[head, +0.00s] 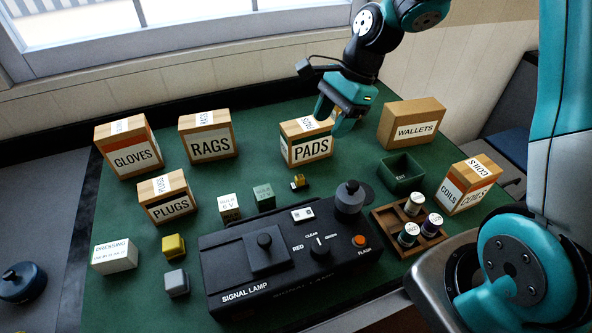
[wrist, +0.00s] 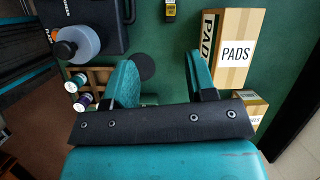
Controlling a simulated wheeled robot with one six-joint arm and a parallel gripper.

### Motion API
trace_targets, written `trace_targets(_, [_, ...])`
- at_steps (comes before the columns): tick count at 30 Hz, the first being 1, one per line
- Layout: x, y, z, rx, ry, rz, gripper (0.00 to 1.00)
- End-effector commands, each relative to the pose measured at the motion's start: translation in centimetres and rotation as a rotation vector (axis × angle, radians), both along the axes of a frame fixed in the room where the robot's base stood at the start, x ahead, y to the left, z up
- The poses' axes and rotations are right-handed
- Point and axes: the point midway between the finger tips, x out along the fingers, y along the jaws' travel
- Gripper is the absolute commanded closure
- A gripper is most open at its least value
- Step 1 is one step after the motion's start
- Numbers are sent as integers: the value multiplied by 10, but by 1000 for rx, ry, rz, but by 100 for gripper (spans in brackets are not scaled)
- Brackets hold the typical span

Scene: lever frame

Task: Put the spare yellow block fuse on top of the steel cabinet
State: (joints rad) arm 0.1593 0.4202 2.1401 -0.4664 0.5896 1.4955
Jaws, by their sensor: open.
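A small yellow block with dark parts (head: 298,182), which looks like the block fuse, sits on the green table in front of the PADS box. It also shows at the top edge of the wrist view (wrist: 170,10). A plain yellow cube (head: 174,247) stands farther left, behind a grey cube (head: 176,283). My gripper (head: 333,117) is open and empty above the table, by the PADS box (head: 306,149). In the wrist view my gripper (wrist: 160,65) has its fingers apart, with the PADS box to their right. I cannot make out a steel cabinet for sure.
The black signal lamp box (head: 250,278) fills the front middle. A green open bin (head: 402,174) and a wooden rack (head: 408,228) of spools stand right of it.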

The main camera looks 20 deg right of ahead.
Motion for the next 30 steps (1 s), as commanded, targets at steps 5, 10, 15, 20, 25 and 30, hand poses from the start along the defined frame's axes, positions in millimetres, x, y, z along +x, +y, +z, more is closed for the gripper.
trace_targets(5, [12,-11,-15,6,70,-166,49])
trace_targets(10, [12,6,-41,6,79,-163,49])
trace_targets(15, [11,24,-77,4,78,-157,49])
trace_targets(20, [12,36,-106,5,75,-156,49])
trace_targets(25, [12,42,-123,4,71,-159,49])
trace_targets(30, [13,47,-132,4,73,-158,49])
